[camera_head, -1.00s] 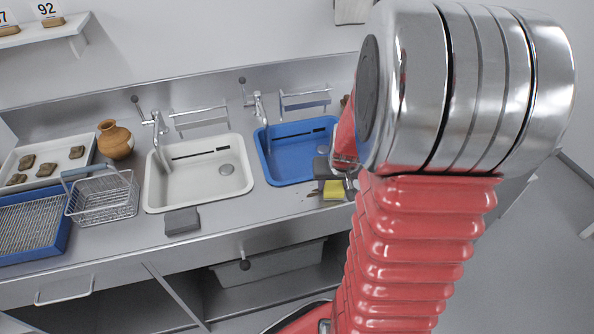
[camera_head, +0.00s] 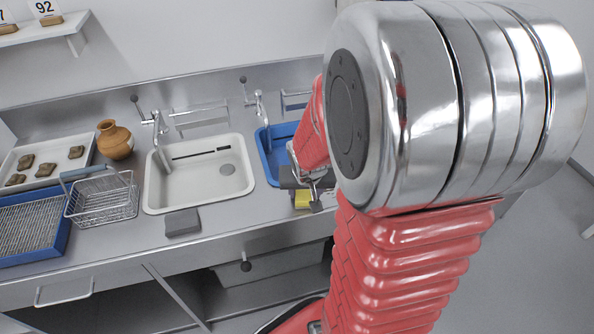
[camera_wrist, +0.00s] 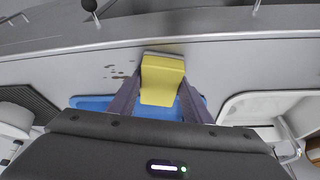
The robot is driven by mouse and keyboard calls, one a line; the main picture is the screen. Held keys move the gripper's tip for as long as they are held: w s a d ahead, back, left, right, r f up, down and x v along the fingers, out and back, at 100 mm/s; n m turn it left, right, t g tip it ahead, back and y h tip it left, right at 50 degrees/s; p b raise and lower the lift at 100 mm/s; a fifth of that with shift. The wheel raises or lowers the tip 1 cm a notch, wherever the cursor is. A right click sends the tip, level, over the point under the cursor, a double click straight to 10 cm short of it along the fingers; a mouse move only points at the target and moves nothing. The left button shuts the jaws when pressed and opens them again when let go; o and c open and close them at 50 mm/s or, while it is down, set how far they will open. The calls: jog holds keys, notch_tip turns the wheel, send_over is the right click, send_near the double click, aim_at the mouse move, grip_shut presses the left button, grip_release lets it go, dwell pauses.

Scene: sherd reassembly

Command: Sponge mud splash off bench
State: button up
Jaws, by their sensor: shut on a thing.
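My gripper (camera_wrist: 160,95) is shut on a yellow sponge (camera_wrist: 162,80), held between its two dark fingers over the bench (camera_wrist: 60,65). In the head view the sponge (camera_head: 303,198) is low over the strip of bench in front of the blue sink; whether it touches the bench is unclear. The mud splash (camera_wrist: 118,74) shows in the wrist view as small brown spots on the bench, just left of the sponge. In the head view I cannot make the splash out; my gripper (camera_head: 308,188) and arm cover much of that area.
The blue sink (camera_head: 262,158) lies behind the sponge, partly hidden by my arm. A white sink (camera_head: 200,202) is to its left, with a grey block (camera_head: 182,222) in front. A wire basket (camera_head: 103,200), a clay jug (camera_head: 115,140) and a sherd tray (camera_head: 85,160) stand farther left.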

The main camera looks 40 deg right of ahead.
aim_at(300, 194)
jog(key=shift+w+a, duration=0.15)
jog(key=shift+a, duration=0.6)
notch_tip(300, 194, up, 2)
jog(key=shift+w+a+r, duration=0.1)
jog(key=shift+w, duration=0.05)
jog(key=shift+r, duration=2.9)
jog(key=shift+f, duration=0.1)
jog(key=shift+f, duration=0.1)
